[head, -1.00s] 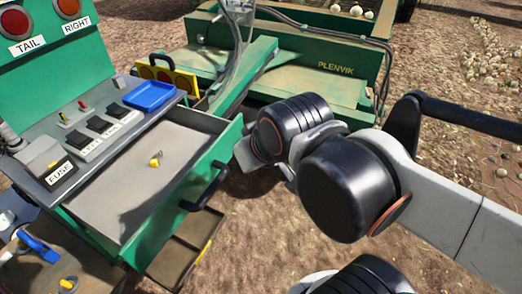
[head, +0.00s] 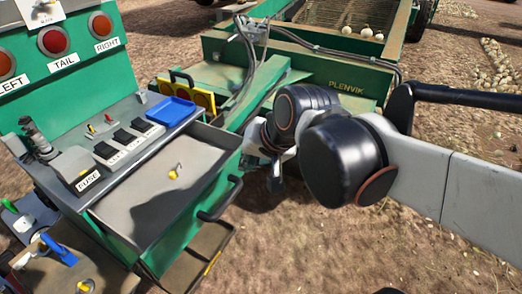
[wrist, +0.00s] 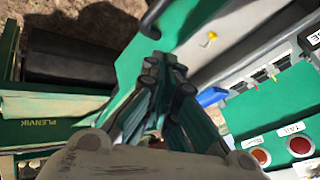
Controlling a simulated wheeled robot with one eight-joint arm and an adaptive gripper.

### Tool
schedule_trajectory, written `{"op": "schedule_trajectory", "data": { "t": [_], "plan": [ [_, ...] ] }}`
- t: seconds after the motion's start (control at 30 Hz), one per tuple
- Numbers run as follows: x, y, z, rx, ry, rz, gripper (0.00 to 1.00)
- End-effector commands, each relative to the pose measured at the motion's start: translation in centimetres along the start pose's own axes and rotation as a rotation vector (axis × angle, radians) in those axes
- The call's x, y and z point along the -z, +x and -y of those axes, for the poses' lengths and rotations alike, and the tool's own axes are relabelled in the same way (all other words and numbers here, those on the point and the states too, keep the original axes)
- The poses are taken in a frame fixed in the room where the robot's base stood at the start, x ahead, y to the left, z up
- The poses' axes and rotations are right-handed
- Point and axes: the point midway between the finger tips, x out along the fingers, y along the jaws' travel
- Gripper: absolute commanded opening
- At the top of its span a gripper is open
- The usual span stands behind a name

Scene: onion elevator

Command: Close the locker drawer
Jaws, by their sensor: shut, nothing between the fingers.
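The locker drawer (head: 165,190) is pulled out of the green console, with a grey inside, a green front and a black bar handle (head: 221,201). A small yellow-ended item (head: 174,174) lies in it. In the wrist view the drawer's green front (wrist: 190,35) and part of its handle (wrist: 154,17) show ahead of the fingers. My gripper (wrist: 163,60) is shut and empty, its fingertips appearing close to the drawer front; contact cannot be told. In the head view my gripper (head: 275,182) is small, partly hidden by my arm, and right of the handle.
The console top holds a blue tray (head: 171,112), switches and a fuse box (head: 76,169). A green PLENVIK machine (head: 300,85) stands behind. A lower wooden shelf (head: 200,258) juts out below the drawer. Bare soil lies open to the right of it.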

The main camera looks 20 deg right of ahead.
Motion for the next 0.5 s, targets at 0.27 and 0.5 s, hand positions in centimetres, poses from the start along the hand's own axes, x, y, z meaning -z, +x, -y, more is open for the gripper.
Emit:
{"op": "schedule_trajectory", "data": {
  "t": [0.27, 0.5],
  "plan": [
    [6.1, 1.2, 5.9, 0.118, 0.554, 0.108, 0.0],
    [10.7, 4.0, 4.4, 0.062, 1.134, 0.207, 0.0]
  ]
}}
